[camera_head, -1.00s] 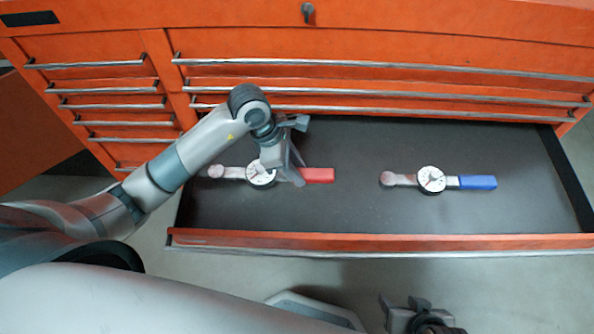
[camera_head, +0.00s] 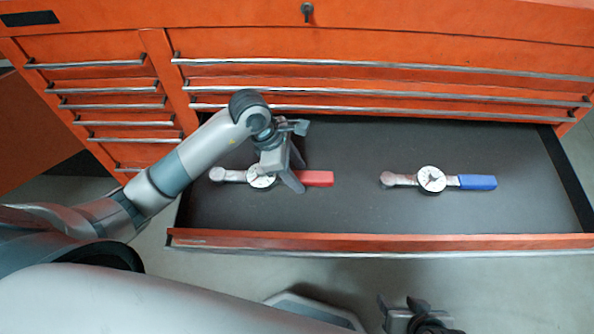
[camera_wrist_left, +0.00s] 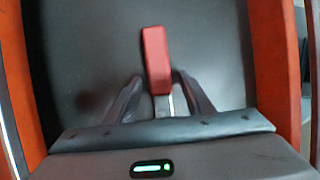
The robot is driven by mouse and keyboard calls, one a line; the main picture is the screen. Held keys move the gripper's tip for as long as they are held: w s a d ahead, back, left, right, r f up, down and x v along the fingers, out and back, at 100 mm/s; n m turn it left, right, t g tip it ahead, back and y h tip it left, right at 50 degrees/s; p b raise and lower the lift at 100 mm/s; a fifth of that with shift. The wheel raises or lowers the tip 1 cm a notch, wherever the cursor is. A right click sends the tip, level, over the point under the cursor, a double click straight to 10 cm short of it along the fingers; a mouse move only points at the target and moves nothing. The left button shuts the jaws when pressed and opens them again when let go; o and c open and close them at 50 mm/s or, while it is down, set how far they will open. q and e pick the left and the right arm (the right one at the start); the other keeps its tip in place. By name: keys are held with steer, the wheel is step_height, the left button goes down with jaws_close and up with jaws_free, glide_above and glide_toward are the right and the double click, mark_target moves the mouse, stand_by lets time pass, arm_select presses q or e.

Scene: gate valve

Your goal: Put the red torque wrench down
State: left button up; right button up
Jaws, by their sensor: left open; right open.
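The red torque wrench (camera_head: 318,178) lies flat in the open drawer, its red handle pointing right and its round dial partly covered by my gripper. Its handle also shows in the left wrist view (camera_wrist_left: 156,60). My left gripper (camera_head: 297,180) is open over the wrench, between dial and handle. In the left wrist view its fingers (camera_wrist_left: 160,90) stand on either side of the wrench, apart from the handle. My right gripper (camera_head: 405,305) is open and empty in front of the drawer, low in the head view.
A blue-handled torque wrench (camera_head: 476,182) lies in the right half of the drawer. The dark drawer floor (camera_head: 350,215) is bare around both wrenches. The drawer's orange front edge (camera_head: 400,241) runs before them. The orange cabinet (camera_head: 380,75) with shut drawers rises behind.

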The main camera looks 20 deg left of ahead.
arm_select(q)
steer(key=v, duration=1.2)
steer(key=shift+d, duration=0.1)
stand_by(0.4)
